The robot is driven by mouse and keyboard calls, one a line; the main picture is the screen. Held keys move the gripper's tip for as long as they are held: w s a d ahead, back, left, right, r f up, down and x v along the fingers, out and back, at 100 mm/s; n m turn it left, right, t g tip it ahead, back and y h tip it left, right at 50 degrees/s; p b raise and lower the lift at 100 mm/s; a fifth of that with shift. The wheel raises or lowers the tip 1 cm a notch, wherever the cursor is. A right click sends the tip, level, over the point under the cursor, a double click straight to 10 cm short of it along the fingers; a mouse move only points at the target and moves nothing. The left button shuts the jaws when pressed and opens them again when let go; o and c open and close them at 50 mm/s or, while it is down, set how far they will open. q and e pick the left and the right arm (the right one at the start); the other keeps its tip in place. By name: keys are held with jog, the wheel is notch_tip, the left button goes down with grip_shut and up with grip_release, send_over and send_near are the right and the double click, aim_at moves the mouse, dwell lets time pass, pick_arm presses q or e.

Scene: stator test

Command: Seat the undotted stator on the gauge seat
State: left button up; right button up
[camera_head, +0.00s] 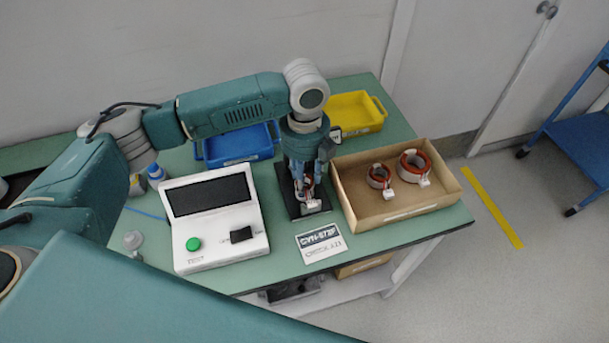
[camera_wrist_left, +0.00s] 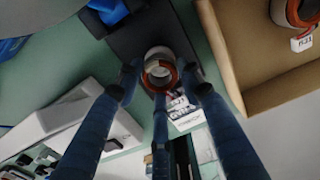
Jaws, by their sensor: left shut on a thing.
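My left gripper (camera_head: 305,180) points down over the dark gauge base (camera_head: 293,208) and is shut on a small stator (camera_head: 309,183) with red-brown windings and a white tag. In the left wrist view the stator (camera_wrist_left: 159,70) is between the fingertips (camera_wrist_left: 161,88), above the black base plate (camera_wrist_left: 138,40). The gripper hides much of the seat, and I cannot tell whether the stator touches it. Two other stators, one smaller (camera_head: 379,176) and one larger (camera_head: 413,164), stand in the cardboard box. I cannot make out any dot on the stators.
The cardboard box (camera_head: 348,198) is close on the right of the base. A white tester (camera_head: 218,252) with a dark screen and green button is on the left. A blue bin (camera_head: 238,157) and a yellow bin (camera_head: 358,110) stand behind. A printed card (camera_head: 320,242) lies in front.

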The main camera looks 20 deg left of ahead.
pick_arm(q)
jog(key=shift+f+p, duration=0.3)
jog(key=shift+f, duration=0.05)
jog(key=shift+c, duration=0.6)
jog(key=o, duration=1.4)
notch_tip(320, 180, up, 12)
